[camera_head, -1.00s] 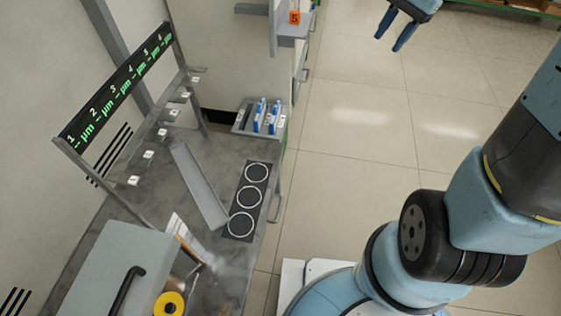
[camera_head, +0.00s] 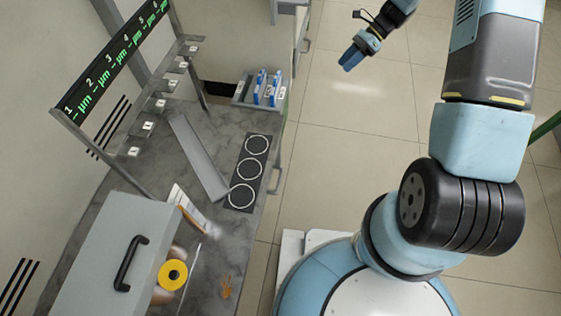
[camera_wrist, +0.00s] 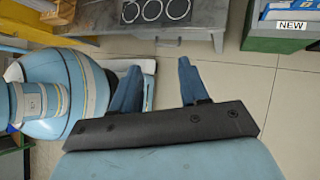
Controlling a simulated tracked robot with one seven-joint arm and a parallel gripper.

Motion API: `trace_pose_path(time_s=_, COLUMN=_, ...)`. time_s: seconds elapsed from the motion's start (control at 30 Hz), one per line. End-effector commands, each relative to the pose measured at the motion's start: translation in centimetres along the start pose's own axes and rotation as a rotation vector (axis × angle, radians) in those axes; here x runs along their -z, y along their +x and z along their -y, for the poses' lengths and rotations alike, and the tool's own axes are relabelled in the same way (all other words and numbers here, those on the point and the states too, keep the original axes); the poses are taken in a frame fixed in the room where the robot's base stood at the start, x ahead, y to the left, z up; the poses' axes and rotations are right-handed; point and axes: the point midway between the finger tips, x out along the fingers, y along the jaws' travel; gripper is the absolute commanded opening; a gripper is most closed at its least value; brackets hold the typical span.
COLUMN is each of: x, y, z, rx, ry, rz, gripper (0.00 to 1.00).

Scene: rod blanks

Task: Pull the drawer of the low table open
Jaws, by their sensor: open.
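The grey table (camera_head: 215,255) fills the lower left of the head view, its front side facing right. A pale bar handle (camera_head: 276,178) stands out from that front. In the wrist view the table front (camera_wrist: 120,46) is at the top, with a handle (camera_wrist: 168,43) on it. The drawer looks shut there. My gripper (camera_head: 351,59) hangs over the floor, to the right of the table and apart from it. In the wrist view my gripper (camera_wrist: 160,80) has its two blue fingers spread with nothing between them, and the handle shows beyond the gap.
On the table are a black plate with three rings (camera_head: 246,172), a grey channel (camera_head: 200,160), a yellow roll (camera_head: 172,274) and a grey box with a black handle (camera_head: 112,255). A tray of blue boxes (camera_head: 262,88) stands beyond. The tiled floor (camera_head: 335,170) beside the table is clear.

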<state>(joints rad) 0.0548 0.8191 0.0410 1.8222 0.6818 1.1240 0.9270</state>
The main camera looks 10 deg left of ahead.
Motion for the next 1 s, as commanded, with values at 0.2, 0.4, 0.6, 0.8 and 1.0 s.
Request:
trace_pose_path(time_s=0.2, x=4.3, y=6.1, z=2.9, rx=-0.057, ry=0.192, rz=0.100, gripper=0.44)
trace_pose_path(time_s=0.4, x=8.2, y=11.9, z=4.7, rx=-0.110, ry=0.369, rz=0.184, gripper=0.44)
trace_pose_path(time_s=0.6, x=12.1, y=18.2, z=5.6, rx=-0.167, ry=0.547, rz=0.262, gripper=0.44)
trace_pose_path(time_s=0.8, x=15.9, y=24.8, z=5.7, rx=-0.227, ry=0.728, rz=0.336, gripper=0.44)
trace_pose_path(time_s=1.0, x=19.7, y=31.6, z=4.8, rx=-0.292, ry=0.910, rz=0.406, gripper=0.44)
